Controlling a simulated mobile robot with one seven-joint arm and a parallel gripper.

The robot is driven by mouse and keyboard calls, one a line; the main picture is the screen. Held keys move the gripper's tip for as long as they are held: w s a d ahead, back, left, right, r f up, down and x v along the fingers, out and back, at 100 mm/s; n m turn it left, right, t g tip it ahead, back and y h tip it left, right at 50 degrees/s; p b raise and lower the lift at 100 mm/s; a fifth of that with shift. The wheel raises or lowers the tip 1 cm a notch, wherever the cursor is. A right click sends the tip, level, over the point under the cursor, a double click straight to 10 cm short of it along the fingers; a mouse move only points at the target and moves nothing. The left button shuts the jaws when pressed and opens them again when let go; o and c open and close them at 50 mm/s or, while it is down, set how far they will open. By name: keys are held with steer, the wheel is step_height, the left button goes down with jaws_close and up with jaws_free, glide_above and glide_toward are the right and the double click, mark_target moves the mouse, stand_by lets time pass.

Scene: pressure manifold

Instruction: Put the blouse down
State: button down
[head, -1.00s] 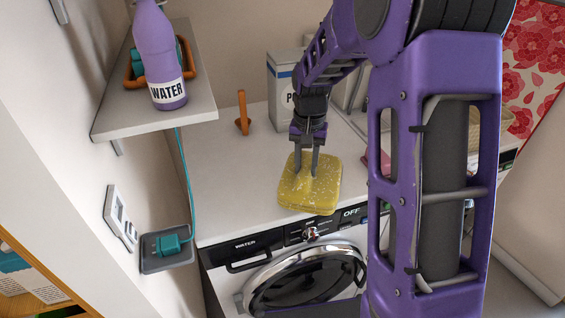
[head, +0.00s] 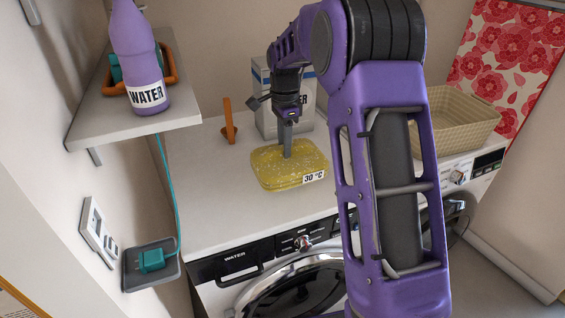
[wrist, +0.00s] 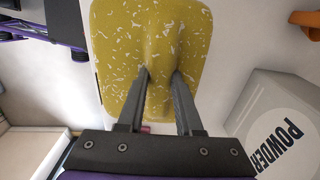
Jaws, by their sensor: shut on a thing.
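The blouse is a folded yellow bundle with white flecks (head: 268,170), with a "30 °C" tag on its front right corner. In the head view it is at the white top of the washing machine (head: 215,205), toward the back; I cannot tell whether it touches the top or hangs just above. My gripper (head: 287,154) points down and is shut on a pinched ridge in the middle of the blouse. In the wrist view both fingers (wrist: 160,76) press the fold of the blouse (wrist: 120,55) from either side.
A powder box (head: 270,115) stands close behind the blouse, an orange upright object (head: 228,125) behind it to the left. A shelf (head: 95,128) with a purple water bottle (head: 140,70) is at left. A woven basket (head: 455,125) is right. The top's front left is clear.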

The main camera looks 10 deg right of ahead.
mark_target(284, 159)
steer(key=shift+f+b, duration=0.3)
steer(key=shift+f, duration=2.2)
steer(key=shift+f, duration=0.2)
steer(key=c, duration=0.6)
jaws_free()
step_height(284, 159, up, 12)
steer(key=shift+r+p, duration=0.2)
steer(key=shift+p, duration=0.6)
